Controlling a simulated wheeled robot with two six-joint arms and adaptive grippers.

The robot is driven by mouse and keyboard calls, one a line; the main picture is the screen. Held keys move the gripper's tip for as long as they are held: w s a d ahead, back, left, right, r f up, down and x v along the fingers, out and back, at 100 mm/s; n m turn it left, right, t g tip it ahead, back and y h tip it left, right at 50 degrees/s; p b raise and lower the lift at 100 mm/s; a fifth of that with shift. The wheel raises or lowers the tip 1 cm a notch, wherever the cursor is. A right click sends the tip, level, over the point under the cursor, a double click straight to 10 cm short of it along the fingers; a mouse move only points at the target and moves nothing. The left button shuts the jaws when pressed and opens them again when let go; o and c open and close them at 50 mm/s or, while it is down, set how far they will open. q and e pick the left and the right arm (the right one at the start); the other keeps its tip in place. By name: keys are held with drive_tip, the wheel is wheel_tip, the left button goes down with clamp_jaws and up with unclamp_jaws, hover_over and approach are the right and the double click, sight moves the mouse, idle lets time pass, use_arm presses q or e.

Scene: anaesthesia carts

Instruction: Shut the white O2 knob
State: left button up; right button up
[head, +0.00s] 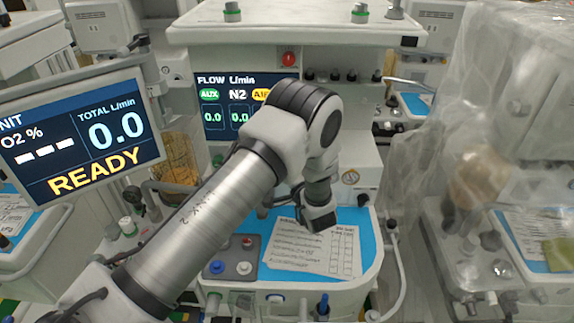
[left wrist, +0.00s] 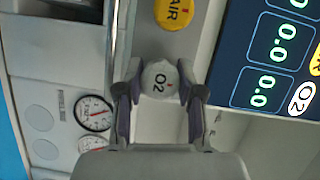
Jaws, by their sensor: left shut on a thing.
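The white O2 knob (left wrist: 158,78) shows in the left wrist view, its "O2" label turned sideways and a small red mark on its face. My left gripper (left wrist: 160,98) is shut on it, one finger on each side. The knob's base is hidden. In the head view my left arm crosses the middle, hiding the knob and the fingertips. The flow screen (head: 212,100) shows 0.0 under AUX and N2; part of it is covered by the arm. In the left wrist view the flow screen (left wrist: 262,62) shows several 0.0 readings. My right gripper is not in view.
A yellow AIR knob (left wrist: 175,12) is close to the O2 knob. Gauges (left wrist: 93,113) are on the panel at left. A monitor (head: 80,135) reads READY and total 0.0. A paper sheet (head: 300,255) lies on the blue worktop (head: 370,245). A plastic-draped cart (head: 500,120) stands right.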

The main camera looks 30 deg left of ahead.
use_arm(q)
drive_tip(key=shift+w+r, duration=0.1)
drive_tip(key=shift+r, duration=0.1)
drive_tip(key=o, duration=1)
drive_tip(key=shift+o, duration=0.8)
drive_tip(key=shift+f, duration=0.15)
